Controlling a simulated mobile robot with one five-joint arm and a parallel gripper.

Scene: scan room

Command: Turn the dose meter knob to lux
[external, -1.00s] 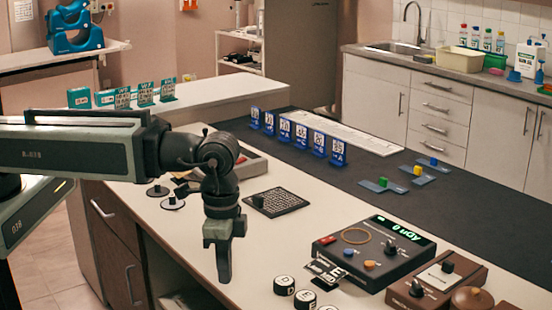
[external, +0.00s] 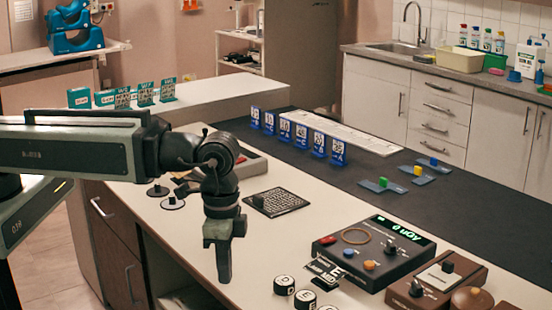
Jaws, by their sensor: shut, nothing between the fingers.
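The dose meter (external: 349,274) is a dark box with a lit green display (external: 403,229) on the right part of the counter. The display text looks like "0 uGy", but it is small. A black knob (external: 391,249) sits on its top face below the display. Its pointing direction is too small to read. A red button (external: 327,240), a blue button (external: 348,253) and an orange button (external: 369,265) also show on it. My gripper (external: 223,275) points down, shut and empty, left of the meter and well apart from it.
A brown device (external: 437,285) with black knobs stands right of the meter. Round lettered pieces (external: 284,285) and a small label stand (external: 325,271) sit in front of the meter. A patterned black plate (external: 276,202) lies behind my gripper. The pale counter between gripper and meter is mostly clear.

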